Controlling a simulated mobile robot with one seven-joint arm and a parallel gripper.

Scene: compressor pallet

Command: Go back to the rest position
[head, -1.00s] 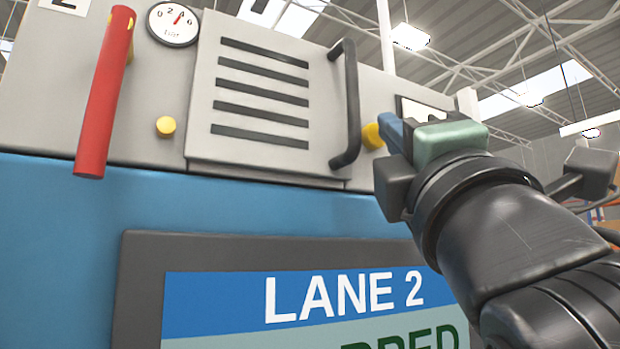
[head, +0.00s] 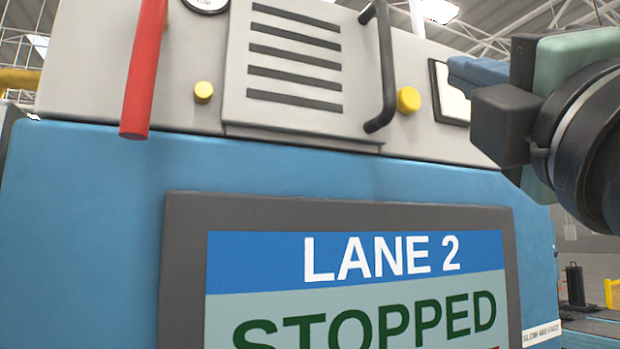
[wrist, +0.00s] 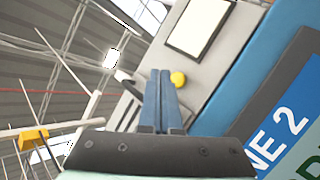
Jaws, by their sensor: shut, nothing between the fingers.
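My gripper (head: 462,72) is at the upper right of the head view, in front of the right part of the compressor's grey upper panel. Its blue fingers also show in the wrist view (wrist: 160,100), pressed together with nothing between them. The compressor (head: 90,195) has a blue lower body and a grey top. Its screen (head: 350,262) reads "LANE 2" and "STOPPED". The gripper looks apart from the panel and touches nothing that I can see.
A louvred door (head: 290,65) with a dark handle (head: 383,70) sits on the panel between two yellow knobs (head: 203,91) (head: 408,100). A red lever (head: 145,70) hangs at the left. A yellow rail (head: 613,292) stands on the floor at far right.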

